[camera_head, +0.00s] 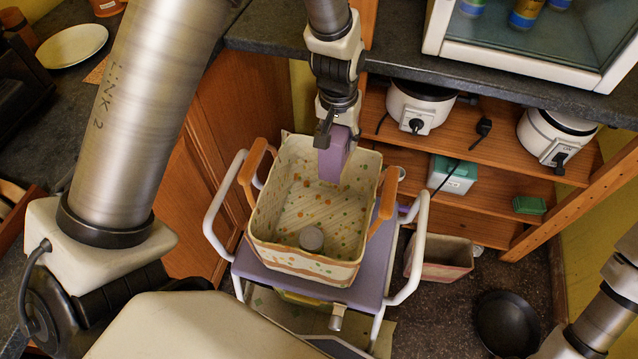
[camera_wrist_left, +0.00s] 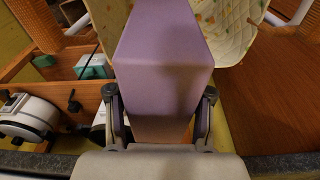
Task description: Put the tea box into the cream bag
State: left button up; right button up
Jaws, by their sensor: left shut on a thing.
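The purple tea box (camera_head: 334,160) hangs from my left gripper (camera_head: 338,132), which is shut on it. In the left wrist view the tea box (camera_wrist_left: 160,70) fills the middle, between the two fingers of the gripper (camera_wrist_left: 159,98). The cream bag (camera_head: 300,262) stands open and upright, with orange handles and a dotted pattern. The lower end of the box overlaps the bag's opening near its back wall. How deep it reaches I cannot tell. A grey round item (camera_head: 311,238) sits inside the bag at the front. My right gripper is not in view.
The bag stands on a purple stool (camera_head: 370,290) with white rails. Behind are wooden shelves (camera_head: 490,215) with white cookers (camera_head: 415,105) and a green-and-white box (camera_head: 452,175). A dark counter (camera_head: 270,30) runs above. A black pan (camera_head: 507,322) lies on the floor at right.

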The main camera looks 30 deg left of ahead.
pick_arm(q)
jog(key=f, duration=0.1)
jog(key=a+f+b, duration=0.1)
jog(key=f+b, duration=0.1)
jog(key=shift+w+a+f, duration=0.15)
jog(key=shift+w+f, duration=0.1)
jog(key=shift+f, duration=0.1)
jog(key=s+n+b, duration=0.1)
jog(key=b, duration=0.2)
jog(key=shift+s+a, duration=0.1)
jog(key=shift+s, duration=0.05)
jog(key=shift+s+b, duration=0.15)
jog(key=shift+b, duration=0.2)
jog(key=f+b, duration=0.1)
jog(key=f, duration=0.5)
jog(key=f+b, duration=0.1)
jog(key=f, duration=0.5)
jog(key=f+b, duration=0.1)
jog(key=f, duration=0.5)
jog(key=shift+a+b, duration=0.25)
jog(key=shift+b, duration=0.1)
jog(key=shift+w, duration=0.2)
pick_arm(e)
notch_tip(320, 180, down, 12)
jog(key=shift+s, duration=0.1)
